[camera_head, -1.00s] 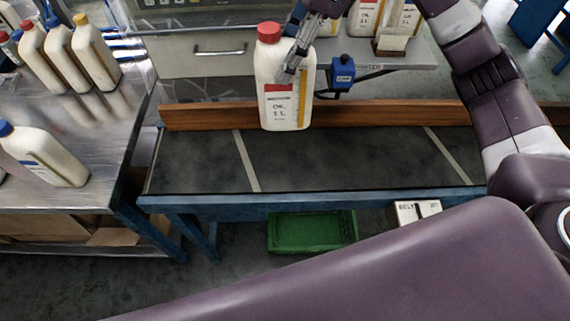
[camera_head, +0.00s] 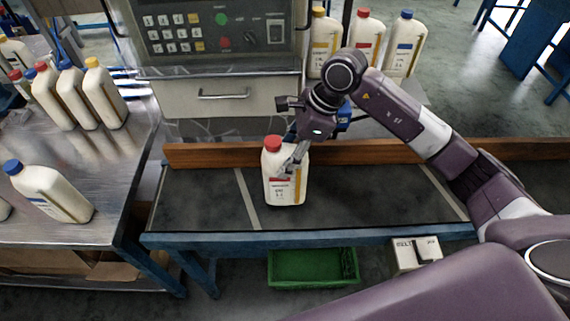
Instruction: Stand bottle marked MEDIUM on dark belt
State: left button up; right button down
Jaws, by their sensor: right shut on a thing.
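A white bottle (camera_head: 285,185) with a red cap and a red-banded label stands upright at the dark belt (camera_head: 340,200), right of a pale stripe. Its label print is too small to read now. My right gripper (camera_head: 292,160) is shut on this bottle at its upper right side. The bottle's base appears to be on the belt, but I cannot tell whether it bears its weight there. My left gripper is not in view.
A wooden rail (camera_head: 400,153) runs along the belt's back edge. Several bottles stand on the steel table (camera_head: 110,165) at left. More bottles (camera_head: 363,45) stand behind, beside a control panel (camera_head: 215,32). A green crate (camera_head: 312,268) is below. The belt's right part is clear.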

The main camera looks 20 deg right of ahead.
notch_tip(320, 180, down, 4)
jog(key=shift+r+p, duration=0.1)
jog(key=shift+p, duration=0.35)
jog(key=shift+a, duration=0.1)
jog(key=c, duration=1)
grip_release()
jog(key=shift+s, duration=0.1)
jog(key=shift+c, duration=0.2)
jog(key=shift+f, duration=0.2)
